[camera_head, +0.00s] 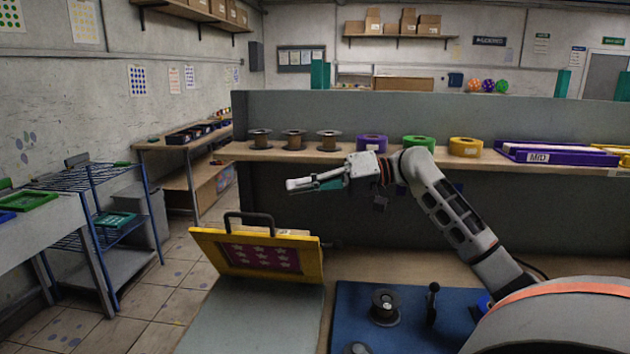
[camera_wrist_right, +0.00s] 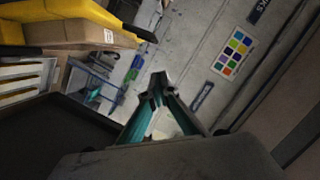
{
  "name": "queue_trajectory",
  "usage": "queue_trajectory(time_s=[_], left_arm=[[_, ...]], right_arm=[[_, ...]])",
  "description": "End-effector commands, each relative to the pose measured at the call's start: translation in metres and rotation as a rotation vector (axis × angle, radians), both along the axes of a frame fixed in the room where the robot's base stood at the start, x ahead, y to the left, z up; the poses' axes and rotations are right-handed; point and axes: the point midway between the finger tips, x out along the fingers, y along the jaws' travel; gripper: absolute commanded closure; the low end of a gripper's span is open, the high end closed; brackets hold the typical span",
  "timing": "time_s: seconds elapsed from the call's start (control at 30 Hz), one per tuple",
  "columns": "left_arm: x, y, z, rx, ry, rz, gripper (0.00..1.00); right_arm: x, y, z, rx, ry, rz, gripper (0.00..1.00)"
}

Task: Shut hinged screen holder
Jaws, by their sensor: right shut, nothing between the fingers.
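The hinged screen holder (camera_head: 208,240) is a yellow frame with a black handle (camera_head: 249,216) on its upper edge. It stands raised and tilted over a grey flat bed (camera_head: 255,322). Its dark screen shows a magenta panel with pale stars (camera_head: 262,257). My right gripper (camera_head: 291,185) is above and slightly right of the handle, apart from it, with its fingers pointing left. Its teal fingers come together in the right wrist view (camera_wrist_right: 158,80), shut and empty. My left gripper is not in view.
A blue mat (camera_head: 350,305) with a dark spool (camera_head: 384,308) lies right of the bed. A shelf (camera_head: 345,156) behind holds spools and coloured tape rolls. A blue wire rack (camera_head: 90,185) stands at the left.

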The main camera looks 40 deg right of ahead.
Motion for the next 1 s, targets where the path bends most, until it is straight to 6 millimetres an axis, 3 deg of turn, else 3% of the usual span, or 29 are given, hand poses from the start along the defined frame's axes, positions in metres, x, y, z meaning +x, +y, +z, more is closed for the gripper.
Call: queue_trajectory(time_s=[0.23, 0.6, 1.0], left_arm=[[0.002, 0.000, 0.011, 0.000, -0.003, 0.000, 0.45], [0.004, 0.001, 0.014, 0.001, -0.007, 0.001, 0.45], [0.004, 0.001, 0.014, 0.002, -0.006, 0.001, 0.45]], right_arm=[[0.024, 0.031, -0.004, 0.003, -0.002, 0.002, 1.00], [0.005, 0.049, -0.029, 0.000, 0.001, -0.001, 1.00], [0.003, 0.052, -0.032, 0.000, 0.001, -0.001, 1.00]])
